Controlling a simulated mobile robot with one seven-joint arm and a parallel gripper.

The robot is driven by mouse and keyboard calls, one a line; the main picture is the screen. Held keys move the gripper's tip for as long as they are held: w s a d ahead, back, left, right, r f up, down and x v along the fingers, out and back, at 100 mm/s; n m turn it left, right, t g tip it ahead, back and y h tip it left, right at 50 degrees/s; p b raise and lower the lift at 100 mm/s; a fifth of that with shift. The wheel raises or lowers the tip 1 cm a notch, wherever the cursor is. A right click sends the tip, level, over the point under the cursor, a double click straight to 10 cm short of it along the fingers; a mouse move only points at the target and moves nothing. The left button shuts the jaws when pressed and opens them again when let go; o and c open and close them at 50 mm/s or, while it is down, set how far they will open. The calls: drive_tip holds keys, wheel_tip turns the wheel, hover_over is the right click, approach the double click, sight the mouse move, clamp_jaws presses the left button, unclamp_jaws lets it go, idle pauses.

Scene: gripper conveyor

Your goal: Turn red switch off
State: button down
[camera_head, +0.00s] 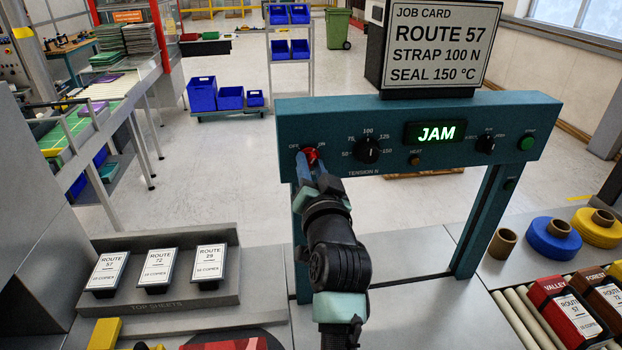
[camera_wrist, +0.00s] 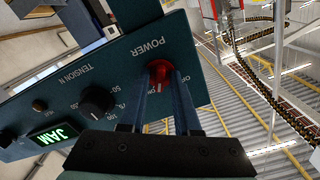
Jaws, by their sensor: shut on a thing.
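The red switch (camera_head: 312,154) is a small rotary knob at the left end of the teal control panel (camera_head: 290,122), with OFF marked to its upper left and ON to its upper right.
A black tension dial (camera_head: 367,149) is just right of the switch. The lit display (camera_head: 435,133) reads JAM. A job card screen (camera_head: 437,42) stands above the panel. A tray of top sheets (camera_head: 230,270) is at lower left; tape rolls (camera_head: 556,240) are at right.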

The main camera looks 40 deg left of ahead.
drive_tip(key=n+b, duration=0.2)
drive_tip(key=b, duration=0.1)
drive_tip(key=n+b, duration=0.2)
drive_tip(key=n, duration=0.1)
drive_tip(key=n+b, duration=0.2)
drive_tip(key=b, duration=0.1)
drive_tip(key=shift+f+b, duration=0.25)
drive_tip(key=shift+b, duration=0.05)
drive_tip(key=n+b, duration=0.3)
drive_tip(key=n, duration=0.1)
drive_tip(key=shift+r+n+b, duration=0.2)
drive_tip(key=shift+n+b, duration=1.2)
drive_tip(key=shift+n, duration=0.4)
drive_tip(key=c, duration=0.9)
unclamp_jaws()
drive_tip(key=shift+d, duration=0.15)
